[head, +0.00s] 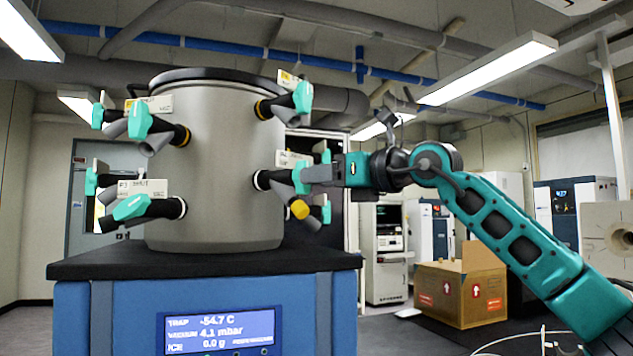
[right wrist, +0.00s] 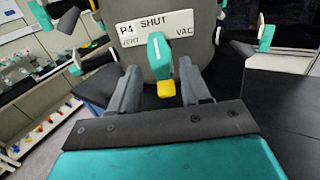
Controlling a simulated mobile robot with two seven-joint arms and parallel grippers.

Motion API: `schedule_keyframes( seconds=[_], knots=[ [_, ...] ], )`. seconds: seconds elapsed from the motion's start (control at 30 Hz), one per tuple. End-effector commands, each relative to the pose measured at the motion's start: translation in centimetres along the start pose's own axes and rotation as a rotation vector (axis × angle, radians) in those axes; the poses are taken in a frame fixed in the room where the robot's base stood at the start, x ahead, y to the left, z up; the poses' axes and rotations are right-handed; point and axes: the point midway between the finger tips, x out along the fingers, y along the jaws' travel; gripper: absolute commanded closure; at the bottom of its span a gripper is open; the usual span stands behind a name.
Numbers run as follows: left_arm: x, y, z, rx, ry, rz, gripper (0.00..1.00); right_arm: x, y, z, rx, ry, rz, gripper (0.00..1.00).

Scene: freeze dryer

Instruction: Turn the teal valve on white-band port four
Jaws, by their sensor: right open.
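The port four valve has a teal handle (right wrist: 159,52) with a white mark, below a white plate (right wrist: 155,30) reading P4, SHUT, VENT and VAC. The handle is upright, its mark toward SHUT. In the head view the teal handle (head: 299,180) shows by the white-band port (head: 262,180) at the drum's lower right. My right gripper (head: 310,175) is at this valve, coming from the right. In the right wrist view its open fingers (right wrist: 160,76) stand on both sides of the handle; contact cannot be told. My left gripper is not in view.
Other teal valves surround the steel drum (head: 225,150), including an upper right one (head: 302,97) close above my gripper. A yellow-ended tube (head: 299,209) hangs below port four. The drum stands on a black top (head: 205,262). A cardboard box (head: 461,290) stands on the floor to the right.

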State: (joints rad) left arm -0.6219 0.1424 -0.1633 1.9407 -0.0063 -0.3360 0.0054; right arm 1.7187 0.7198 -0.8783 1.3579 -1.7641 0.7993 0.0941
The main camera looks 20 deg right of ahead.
Motion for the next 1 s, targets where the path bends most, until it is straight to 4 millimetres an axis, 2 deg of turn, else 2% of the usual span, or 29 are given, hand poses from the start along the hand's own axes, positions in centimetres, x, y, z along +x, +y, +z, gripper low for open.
schedule_keyframes(
  seconds=[0.3, 0.5, 0.67, 1.0],
  knots=[
    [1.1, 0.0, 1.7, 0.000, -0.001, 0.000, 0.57, -7.2, -0.1, -0.3, -0.001, -0.002, -0.002, 0.53],
    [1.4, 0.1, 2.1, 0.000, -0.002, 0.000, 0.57, -10.0, -0.1, -0.2, 0.000, 0.001, -0.001, 0.53],
    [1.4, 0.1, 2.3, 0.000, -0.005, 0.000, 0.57, -10.9, 0.0, -0.1, 0.000, 0.001, 0.000, 0.53],
    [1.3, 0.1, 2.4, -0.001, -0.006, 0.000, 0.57, -10.9, 0.0, -0.1, 0.001, 0.001, 0.000, 0.53]
  ],
)
